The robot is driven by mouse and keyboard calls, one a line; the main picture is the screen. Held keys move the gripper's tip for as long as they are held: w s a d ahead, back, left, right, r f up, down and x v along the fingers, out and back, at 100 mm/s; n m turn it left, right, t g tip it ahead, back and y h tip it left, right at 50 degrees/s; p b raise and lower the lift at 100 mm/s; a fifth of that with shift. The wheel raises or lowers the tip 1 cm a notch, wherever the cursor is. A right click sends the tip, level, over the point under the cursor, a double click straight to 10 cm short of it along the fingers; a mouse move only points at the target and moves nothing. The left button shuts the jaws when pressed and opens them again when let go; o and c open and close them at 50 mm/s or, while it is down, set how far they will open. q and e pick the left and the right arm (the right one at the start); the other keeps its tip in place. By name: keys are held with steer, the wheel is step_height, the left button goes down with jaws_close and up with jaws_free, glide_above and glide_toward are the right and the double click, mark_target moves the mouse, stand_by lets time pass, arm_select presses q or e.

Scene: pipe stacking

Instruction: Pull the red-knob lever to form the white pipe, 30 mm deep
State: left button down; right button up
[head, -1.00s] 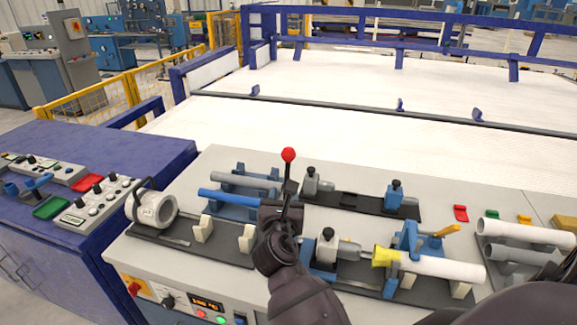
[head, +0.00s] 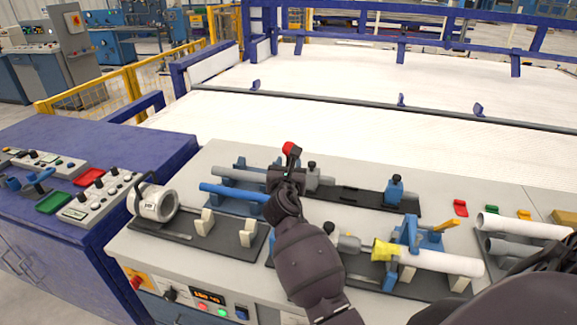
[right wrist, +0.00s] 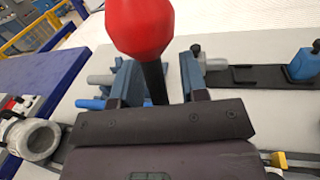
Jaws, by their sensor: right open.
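The red knob (head: 288,148) tops a dark lever on the bench. My right gripper (head: 290,172) is at the lever, just below the knob. In the right wrist view the red knob (right wrist: 140,25) is large and near, and its black shaft (right wrist: 155,85) stands between the two open fingers (right wrist: 157,70), with gaps beside it. The lever's base is hidden behind my gripper. The white pipe (head: 446,262) lies in a blue clamp (head: 411,236) at the right, its yellow flared end (head: 384,250) facing a grey tool (head: 352,243). My left gripper is out of view.
A blue pipe (head: 228,191) and grey pipe (head: 233,175) lie left of my gripper. A round white heater (head: 156,204) stands at the bench's left. Spare pipes (head: 522,226) lie in a rack at the right. My forearm covers the front middle.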

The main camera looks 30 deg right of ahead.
jaws_close()
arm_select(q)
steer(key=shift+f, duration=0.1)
